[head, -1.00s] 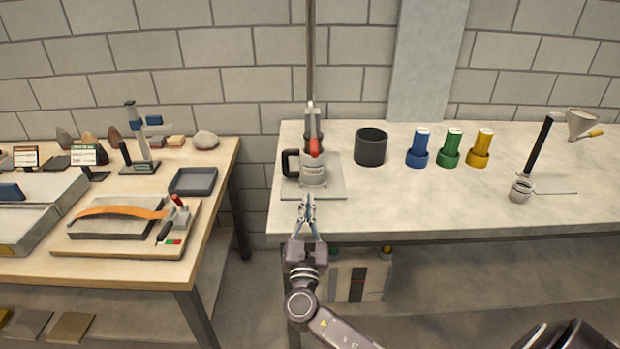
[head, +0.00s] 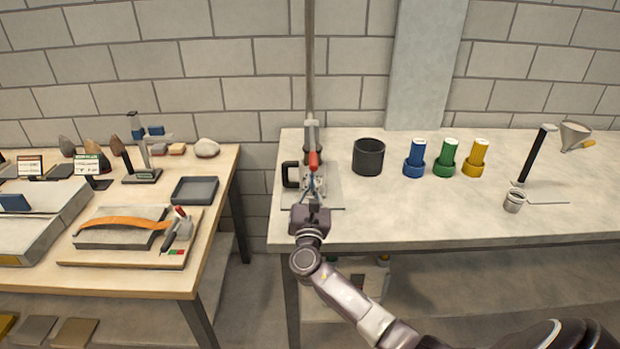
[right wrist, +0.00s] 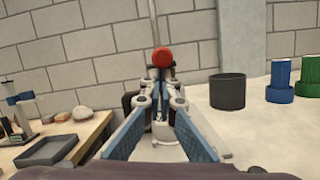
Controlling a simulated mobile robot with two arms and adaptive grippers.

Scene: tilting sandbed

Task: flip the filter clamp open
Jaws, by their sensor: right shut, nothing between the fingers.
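The filter clamp has a red-tipped upright handle (head: 314,161) and stands on a grey base plate (head: 330,197) at the left of the right-hand table. The handle's round red end (right wrist: 162,57) also shows in the right wrist view, just beyond and above my fingertips. My right gripper (head: 314,190) is at the front of the clamp, below the red handle. In the right wrist view my right gripper (right wrist: 161,82) is shut and empty. It hides much of the clamp's lower part, and I cannot tell whether it touches the clamp. My left gripper is not in view.
A dark pot (head: 368,157) stands right of the clamp, then blue (head: 415,158), green (head: 446,158) and yellow (head: 475,158) containers. A black handle (head: 290,175) sits at the clamp's left. The front of the table (head: 420,215) is clear. The wooden table (head: 215,225) is left.

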